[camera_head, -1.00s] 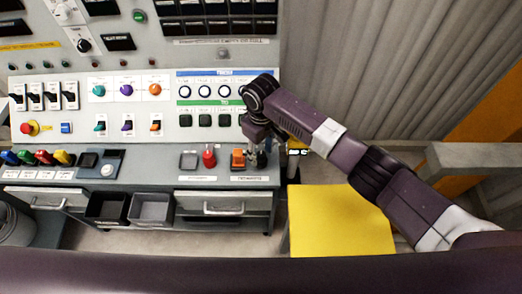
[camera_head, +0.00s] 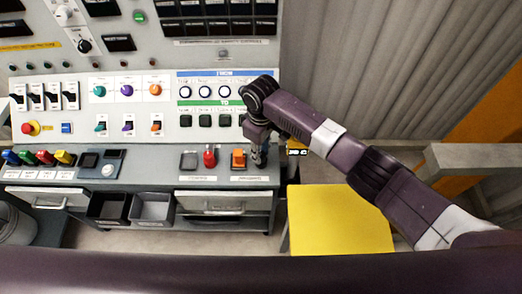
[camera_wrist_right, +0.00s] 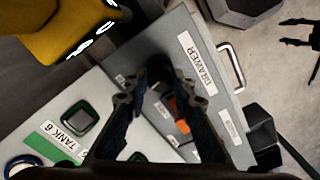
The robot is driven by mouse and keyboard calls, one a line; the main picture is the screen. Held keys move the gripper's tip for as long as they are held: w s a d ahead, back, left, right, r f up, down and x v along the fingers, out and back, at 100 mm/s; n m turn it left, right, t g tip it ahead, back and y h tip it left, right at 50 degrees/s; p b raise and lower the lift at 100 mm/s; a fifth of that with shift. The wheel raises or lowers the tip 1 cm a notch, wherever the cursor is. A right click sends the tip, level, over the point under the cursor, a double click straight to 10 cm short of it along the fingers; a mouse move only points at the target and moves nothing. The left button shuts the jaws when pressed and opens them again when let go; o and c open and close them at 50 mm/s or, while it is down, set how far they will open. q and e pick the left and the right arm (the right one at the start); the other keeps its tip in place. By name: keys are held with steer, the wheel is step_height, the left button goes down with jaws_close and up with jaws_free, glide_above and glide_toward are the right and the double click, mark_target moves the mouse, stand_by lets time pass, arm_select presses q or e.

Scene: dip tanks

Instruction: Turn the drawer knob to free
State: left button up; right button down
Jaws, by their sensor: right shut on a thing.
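The drawer knob (camera_wrist_right: 156,80) is a small dark knob on the grey bench top, beside the strip that reads DRAWER (camera_wrist_right: 197,63) in the right wrist view. My right gripper (camera_wrist_right: 154,82) points down over it, with a finger on each side, shut on it. The fingers cover much of the knob, so its pointer direction cannot be read. In the head view my right gripper (camera_head: 258,158) stands at the bench's right end, and the knob is hidden behind the fingers. A dark claw-like shape (camera_wrist_right: 298,33) at the wrist view's right edge may be my left gripper; I cannot tell its state.
An orange switch (camera_head: 238,159) stands close left of the gripper, and a red one (camera_head: 209,158) farther left. The drawer front with its handle (camera_head: 222,209) is below and looks closed. A yellow seat (camera_head: 340,220) stands right of the bench. The panel rises behind.

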steer(key=n+p, duration=0.1)
steer(key=n, duration=0.2)
steer(key=shift+r+n, duration=0.1)
steer(key=shift+n, duration=0.2)
steer(key=n, duration=0.4)
steer(key=shift+n, duration=0.3)
steer(key=n, duration=0.4)
steer(key=shift+w, duration=0.1)
steer(key=shift+n, duration=2.1)
steer(key=c, duration=1.6)
jaws_free()
